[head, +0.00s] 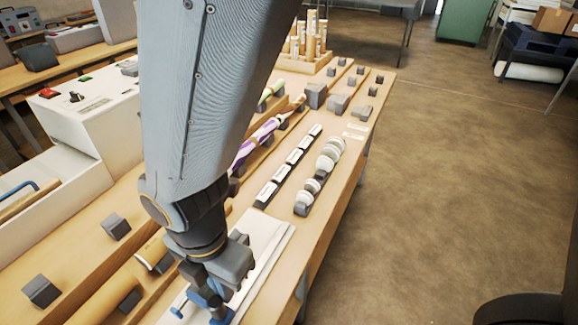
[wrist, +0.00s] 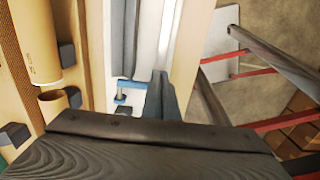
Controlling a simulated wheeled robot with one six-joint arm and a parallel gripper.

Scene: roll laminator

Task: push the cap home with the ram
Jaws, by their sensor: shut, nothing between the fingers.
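My gripper (head: 217,312) points down over the near part of the bench, and its fingers are closed and empty. In the wrist view the narrow blue-grey fingers (wrist: 158,95) show beyond the dark wrist body. A blue bar with a small round head (head: 179,312), perhaps the ram, sticks out left beside the fingers. It also shows in the wrist view (wrist: 128,84). I cannot tell if it touches them. A tan cardboard tube (head: 113,296) lies on grey supports to the left. In the wrist view a tan tube (wrist: 30,45) shows at upper left. I cannot make out a cap on it.
White discs (head: 326,160) stand in a dark rack farther along the bench, beside a row of black-and-white blocks (head: 290,163). A white strip (head: 272,233) lies along the bench edge. Grey blocks (head: 116,226) sit left. The floor to the right is open.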

